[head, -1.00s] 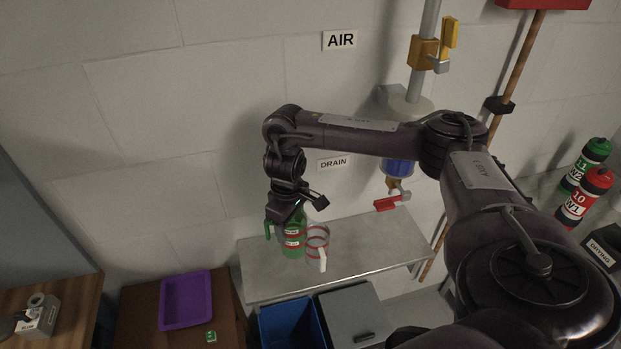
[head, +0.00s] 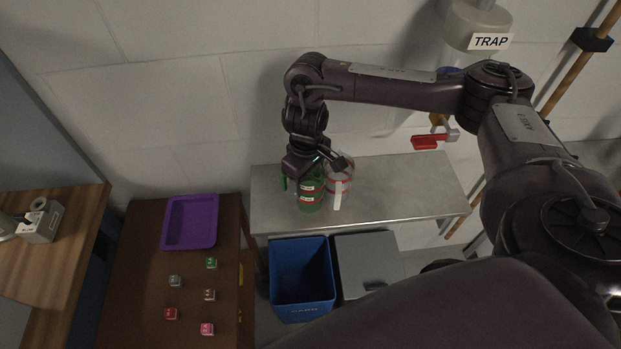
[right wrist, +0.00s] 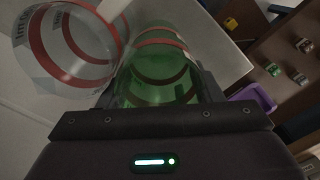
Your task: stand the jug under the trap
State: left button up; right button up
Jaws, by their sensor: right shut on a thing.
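The green jug (head: 311,196), see-through with red bands, is on or just above the left part of the grey metal shelf (head: 400,190); I cannot tell if it touches. My right gripper (head: 310,178) is shut on it from above. The green jug (right wrist: 158,70) also shows between the fingers in the right wrist view. A clear jug (head: 339,180) with red bands and a pale handle stands close on its right; it also shows in the right wrist view (right wrist: 70,50). The trap (head: 475,25), a pale labelled vessel on the wall, is up and right, with a red-handled valve (head: 428,142) below. My left gripper is out of view.
The shelf is clear right of the jugs, below the valve. A blue bin (head: 302,278) and a grey lidded bin (head: 366,265) stand in front of it. A brown table at left holds a purple tray (head: 190,222) and several small labelled cubes.

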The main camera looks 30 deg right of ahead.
jog(key=shift+s, duration=0.1)
jog(key=shift+s+a+r, duration=0.1)
jog(key=shift+a, duration=0.05)
jog(key=o, duration=0.5)
jog(key=shift+s+a, duration=0.1)
jog(key=shift+a, duration=0.05)
jog(key=shift+o, duration=1)
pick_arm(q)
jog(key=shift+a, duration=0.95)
pick_arm(e)
jog(key=shift+f, duration=0.2)
